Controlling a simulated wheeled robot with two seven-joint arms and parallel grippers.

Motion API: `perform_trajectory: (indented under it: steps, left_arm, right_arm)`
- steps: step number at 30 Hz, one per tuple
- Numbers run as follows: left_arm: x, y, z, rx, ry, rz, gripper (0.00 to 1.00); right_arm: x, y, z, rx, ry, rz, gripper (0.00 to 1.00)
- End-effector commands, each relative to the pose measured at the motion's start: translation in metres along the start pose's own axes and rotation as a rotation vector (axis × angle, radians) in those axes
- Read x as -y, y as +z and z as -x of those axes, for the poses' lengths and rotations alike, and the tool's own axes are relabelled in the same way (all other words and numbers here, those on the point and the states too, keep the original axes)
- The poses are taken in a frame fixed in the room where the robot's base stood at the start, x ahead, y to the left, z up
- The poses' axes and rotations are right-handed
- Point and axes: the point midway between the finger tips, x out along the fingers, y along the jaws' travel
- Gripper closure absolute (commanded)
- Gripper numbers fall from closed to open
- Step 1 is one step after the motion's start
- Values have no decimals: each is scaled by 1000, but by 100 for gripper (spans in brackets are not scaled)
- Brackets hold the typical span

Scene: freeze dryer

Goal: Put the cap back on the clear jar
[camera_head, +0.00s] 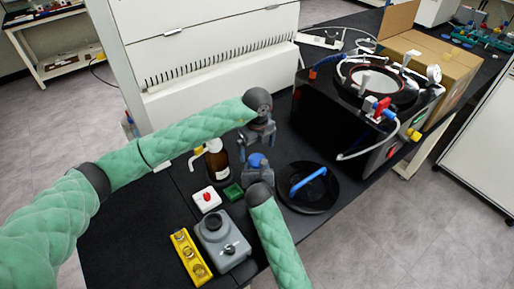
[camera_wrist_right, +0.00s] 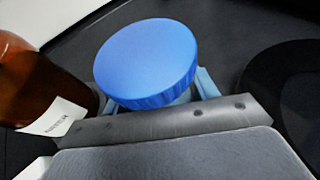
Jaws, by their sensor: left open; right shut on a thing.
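The blue cap (camera_head: 256,160) sits over the mouth of the clear jar, between the fingers of my right gripper (camera_head: 257,174). In the right wrist view the cap (camera_wrist_right: 147,60) looks large, and only a narrow strip of the jar (camera_wrist_right: 182,98) shows under its rim. I cannot tell whether the cap is screwed tight. My right gripper is shut on the jar; its pale blue fingers show on both sides. My left gripper (camera_head: 263,142) is open and empty, just above and behind the cap, pointing down.
A brown bottle (camera_head: 217,160) stands close left of the jar, also in the right wrist view (camera_wrist_right: 35,85). A black round lid with a blue handle (camera_head: 309,182) lies to the right.

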Motion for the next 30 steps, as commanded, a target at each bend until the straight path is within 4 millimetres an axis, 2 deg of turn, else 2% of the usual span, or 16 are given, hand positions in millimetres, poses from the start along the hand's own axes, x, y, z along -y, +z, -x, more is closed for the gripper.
perform_trajectory:
  steps: [5,15,21,30]
  left_arm:
    - [0,0,12,1,-1,0,0]
    - [1,1,74,1,-2,0,0]
    - [0,0,104,0,-1,-1,0]
    - [0,0,120,0,0,0,0]
  right_arm:
    - [0,0,0,-1,0,0,100]
    - [0,0,0,-1,0,0,100]
    - [0,0,0,-1,0,0,100]
    - [0,0,0,-1,0,0,100]
